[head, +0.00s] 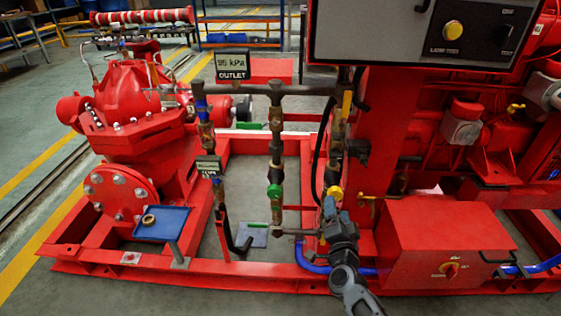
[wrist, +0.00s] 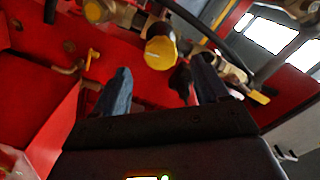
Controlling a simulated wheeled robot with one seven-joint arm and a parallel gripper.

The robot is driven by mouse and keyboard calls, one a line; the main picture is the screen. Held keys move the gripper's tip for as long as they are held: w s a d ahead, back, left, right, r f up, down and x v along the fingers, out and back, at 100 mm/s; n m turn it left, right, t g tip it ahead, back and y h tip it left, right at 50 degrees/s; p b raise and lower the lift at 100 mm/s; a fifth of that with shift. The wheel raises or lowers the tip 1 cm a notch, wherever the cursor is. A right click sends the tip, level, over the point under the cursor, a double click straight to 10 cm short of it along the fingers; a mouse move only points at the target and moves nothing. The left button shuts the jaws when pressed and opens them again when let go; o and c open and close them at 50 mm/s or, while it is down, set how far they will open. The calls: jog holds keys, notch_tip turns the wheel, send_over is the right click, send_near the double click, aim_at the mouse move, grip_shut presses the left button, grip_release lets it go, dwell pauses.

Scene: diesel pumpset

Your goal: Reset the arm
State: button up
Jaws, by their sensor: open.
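My gripper (head: 337,212) is at the lower middle of the head view, beside the vertical pipes and in front of the red pump frame. In the wrist view its two blue-grey fingers (wrist: 162,75) stand apart with nothing held between them. A round yellow knob (wrist: 160,52) shows just beyond the gap between the fingers. A yellow part (head: 335,192) also shows just above the fingertips in the head view. I cannot tell whether the fingers touch it. My arm reaches up to this spot from the bottom edge of the head view.
A red box with a rotary switch (head: 440,240) stands right of my gripper. A grey control panel (head: 420,35) overhangs above. Pipes with a green valve (head: 274,191) stand to the left. A blue tray (head: 162,224) holds a ring. Open floor (head: 110,285) lies at front left.

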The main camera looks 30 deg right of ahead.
jog(key=s+a+r+n+t+y+p, duration=0.1)
jog(key=s+a+r+n+y+p, duration=0.15)
jog(key=s+a, duration=0.4)
jog(key=s+a+r+n+y+p, duration=0.1)
jog(key=s+a+r+n+y, duration=0.2)
jog(key=s, duration=0.7)
jog(key=s+a+r+n+t+y+p, duration=0.1)
jog(key=s+a+r+n+p, duration=0.1)
jog(key=s+a+r+n, duration=0.45)
jog(key=s+a+r+n+g+y+p, duration=0.1)
jog(key=s+a+r+n, duration=0.1)
jog(key=s+r, duration=0.6)
jog(key=s+a+r+n+g+y+p, duration=0.1)
jog(key=s+a+r+n+y+p, duration=0.1)
jog(key=s+r, duration=0.5)
jog(key=shift+s+a+r+n, duration=0.4)
jog(key=shift+s+n, duration=0.2)
jog(key=shift+s, duration=0.2)
jog(key=shift+y, duration=0.25)
dwell(3.1)
